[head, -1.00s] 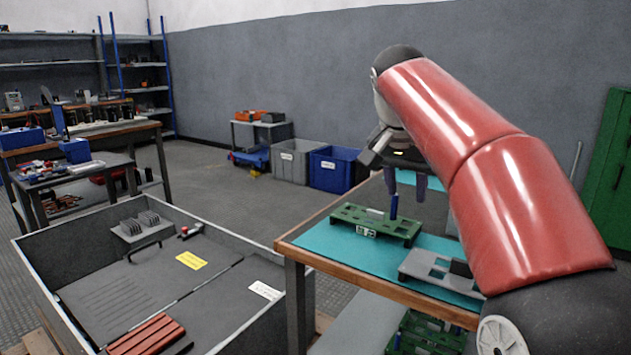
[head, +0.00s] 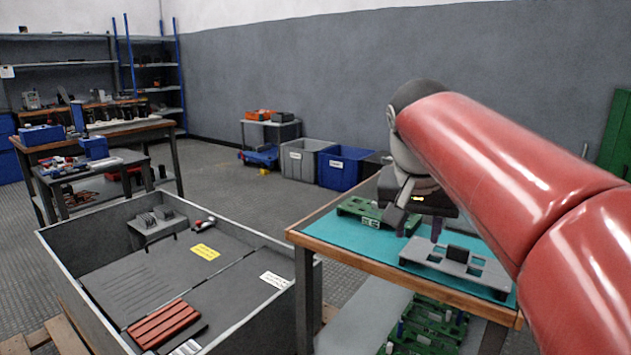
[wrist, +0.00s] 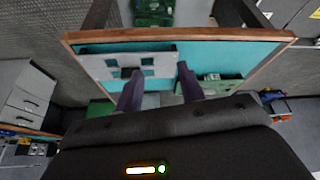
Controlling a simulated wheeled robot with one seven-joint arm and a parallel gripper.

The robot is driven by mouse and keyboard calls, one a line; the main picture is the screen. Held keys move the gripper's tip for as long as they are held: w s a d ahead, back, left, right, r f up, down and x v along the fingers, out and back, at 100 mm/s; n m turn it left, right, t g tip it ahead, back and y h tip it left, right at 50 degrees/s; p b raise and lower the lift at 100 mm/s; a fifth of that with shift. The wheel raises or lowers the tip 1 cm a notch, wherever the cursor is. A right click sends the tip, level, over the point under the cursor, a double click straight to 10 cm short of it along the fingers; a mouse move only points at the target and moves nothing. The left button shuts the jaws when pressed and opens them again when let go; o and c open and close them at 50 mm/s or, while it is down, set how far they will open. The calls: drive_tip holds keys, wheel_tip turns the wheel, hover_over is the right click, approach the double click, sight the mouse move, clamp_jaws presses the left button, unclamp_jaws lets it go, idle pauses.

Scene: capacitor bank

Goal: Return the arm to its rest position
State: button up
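My red arm (head: 510,155) reaches in from the right in the head view, over the wooden table. My gripper (head: 423,228) points down above the teal mat, between the green tray and the grey tray in the picture. In the wrist view, the two dark fingers of my gripper (wrist: 160,88) stand apart with nothing held between them. The green tray (head: 356,208) is partly hidden behind my gripper. The grey tray (head: 440,261) with square openings lies nearer on the mat and also shows in the wrist view (wrist: 100,62).
The table's wooden front edge (head: 400,276) is close below my arm. Several green trays (head: 425,335) sit beneath the table. A large grey open crate (head: 85,258) stands at left. A grey bin (head: 303,160) and a blue bin (head: 343,168) are on the floor behind.

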drive_tip(key=s+f+n+t+y+p, duration=0.1)
drive_tip(key=s+f+n, duration=0.3)
drive_tip(key=s+f, duration=1.3)
drive_tip(key=shift+s+a+n+y, duration=0.3)
drive_tip(key=shift+s+y, duration=0.3)
drive_tip(key=shift+s, duration=0.05)
